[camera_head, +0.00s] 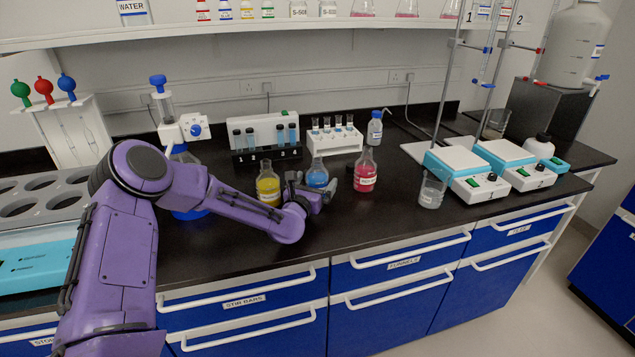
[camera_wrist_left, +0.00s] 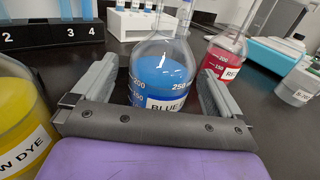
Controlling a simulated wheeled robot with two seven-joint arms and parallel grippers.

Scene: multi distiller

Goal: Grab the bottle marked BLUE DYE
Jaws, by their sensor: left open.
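The bottle marked BLUE DYE (camera_head: 317,175) is a clear flask of blue liquid, standing upright on the black bench between the yellow and red flasks. In the left wrist view the blue flask (camera_wrist_left: 160,75) stands between and just beyond my open left fingers, its label partly cut off by the gripper body. My left gripper (camera_head: 314,192) is at bench height in front of the flask, with a finger on either side. I cannot tell whether the fingers touch the glass. My right gripper is in neither view.
A yellow dye flask (camera_head: 268,184) stands close on the left and a red dye flask (camera_head: 365,172) on the right. Behind are a test tube rack (camera_head: 334,139) and a dark cuvette holder (camera_head: 267,153). Two hotplate stirrers (camera_head: 466,172) stand further right. Bare bench lies in front.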

